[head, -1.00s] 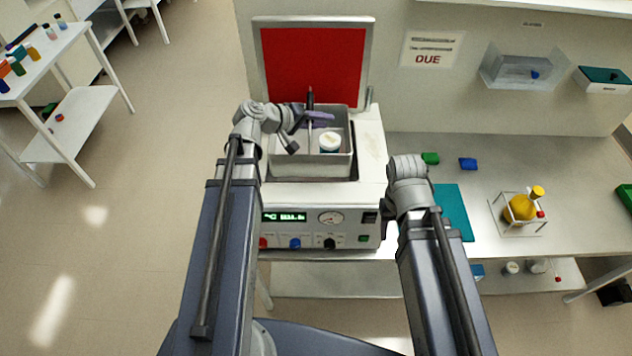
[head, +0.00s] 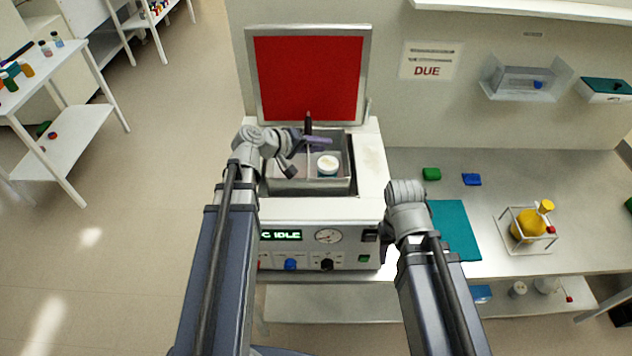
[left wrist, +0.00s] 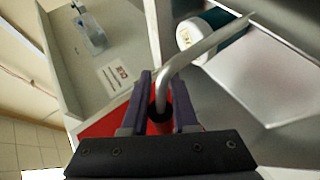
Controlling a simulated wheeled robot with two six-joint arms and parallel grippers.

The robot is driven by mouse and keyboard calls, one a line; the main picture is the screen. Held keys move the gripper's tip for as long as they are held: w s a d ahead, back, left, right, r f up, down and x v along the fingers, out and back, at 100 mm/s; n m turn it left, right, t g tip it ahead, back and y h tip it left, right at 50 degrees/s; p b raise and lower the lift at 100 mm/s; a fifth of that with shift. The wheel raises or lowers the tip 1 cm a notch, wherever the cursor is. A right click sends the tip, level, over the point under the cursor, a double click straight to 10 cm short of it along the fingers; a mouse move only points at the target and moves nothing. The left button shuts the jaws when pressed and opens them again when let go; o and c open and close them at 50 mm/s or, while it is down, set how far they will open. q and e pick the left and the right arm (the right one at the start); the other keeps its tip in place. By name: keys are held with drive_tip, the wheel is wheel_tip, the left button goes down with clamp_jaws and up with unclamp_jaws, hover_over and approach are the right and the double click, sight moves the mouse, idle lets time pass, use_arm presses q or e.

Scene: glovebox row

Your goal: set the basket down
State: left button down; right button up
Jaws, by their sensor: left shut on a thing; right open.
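The basket (head: 305,187) is a grey metal box with an upright handle. In the head view it sits within the square well of the white machine (head: 371,160); whether it touches the bottom is hidden. My left gripper (head: 311,141) is shut on the handle's dark grip, above the basket. The left wrist view shows the bent grey handle (left wrist: 187,62) running into the jaws (left wrist: 162,105). A white-lidded jar (head: 328,162) stands inside the basket, right of the handle. My right gripper (head: 388,232) is open and empty at the machine's front right corner, partly hidden by its arm.
The machine's red-lined lid (head: 309,78) stands open behind the well. On the bench to the right are a teal mat (head: 455,228), green and blue blocks, and a yellow flask (head: 529,224) in a rack.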

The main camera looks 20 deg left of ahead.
sight(319, 167)
use_arm(q)
drive_tip(key=shift+f+b, duration=3.95)
drive_tip(key=shift+f, duration=0.4)
